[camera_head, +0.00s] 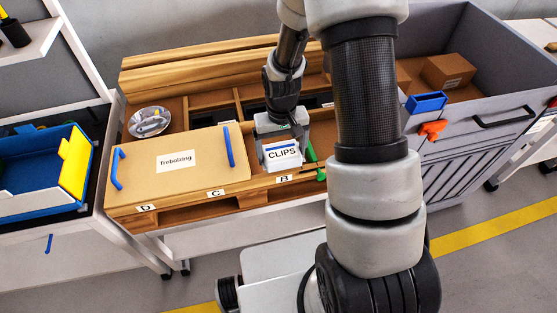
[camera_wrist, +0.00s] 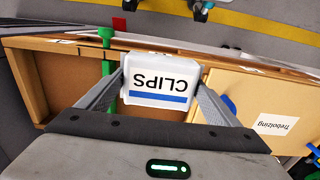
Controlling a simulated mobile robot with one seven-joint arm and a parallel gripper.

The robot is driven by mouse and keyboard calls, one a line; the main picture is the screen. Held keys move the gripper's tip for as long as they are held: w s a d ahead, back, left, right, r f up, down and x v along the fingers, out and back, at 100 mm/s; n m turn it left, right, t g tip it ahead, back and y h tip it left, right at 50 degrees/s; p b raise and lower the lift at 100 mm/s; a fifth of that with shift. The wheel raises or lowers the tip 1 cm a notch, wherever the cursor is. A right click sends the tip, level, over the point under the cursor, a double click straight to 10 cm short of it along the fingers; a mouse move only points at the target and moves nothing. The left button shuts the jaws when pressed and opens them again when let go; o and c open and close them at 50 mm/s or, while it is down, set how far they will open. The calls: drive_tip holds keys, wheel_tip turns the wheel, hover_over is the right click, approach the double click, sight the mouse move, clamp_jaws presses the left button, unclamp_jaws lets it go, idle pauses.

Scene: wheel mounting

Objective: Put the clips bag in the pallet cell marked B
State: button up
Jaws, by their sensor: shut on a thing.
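The clips bag (camera_head: 282,155) is white with a blue stripe and the word CLIPS. My gripper (camera_head: 281,132) is shut on it, one finger on each side, as the wrist view also shows for the bag (camera_wrist: 160,92). The bag is upright, just behind the B label (camera_head: 284,179) on the front edge of the wooden pallet (camera_head: 180,213). It is at cell B's opening; I cannot tell whether it touches the cell floor. Labels C (camera_head: 215,194) and D (camera_head: 146,208) are to the left. My arm hides the pallet's right end.
A cardboard panel (camera_head: 200,180) marked Trebolzing, with blue handles, covers the front cells left of the bag. A green bar (camera_head: 312,155) stands close to the bag's right. A metal bowl (camera_head: 150,121) is at back left. A grey bin (camera_head: 468,140) stands right.

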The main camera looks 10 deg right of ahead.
sight(281, 142)
drive_tip(key=w+b, duration=0.1)
drive_tip(key=b, duration=0.1)
drive_tip(key=w+b, duration=0.1)
drive_tip(key=b, duration=0.2)
drive_tip(key=w+f+b, duration=0.1)
drive_tip(key=b, duration=0.1)
drive_tip(key=shift+w+d+b, duration=0.15)
drive_tip(key=shift+d+b, duration=0.15)
drive_tip(key=r+b, duration=0.1)
drive_tip(key=b, duration=0.2)
drive_tip(key=shift+w+a+r, duration=0.15)
drive_tip(key=shift+w+r, duration=0.05)
drive_tip(key=shift+r, duration=0.2)
drive_tip(key=shift+f+b, duration=1.4)
drive_tip(key=shift+f, duration=3.35)
drive_tip(key=shift+f, duration=0.1)
drive_tip(key=shift+f, duration=0.1)
drive_tip(key=o, duration=1)
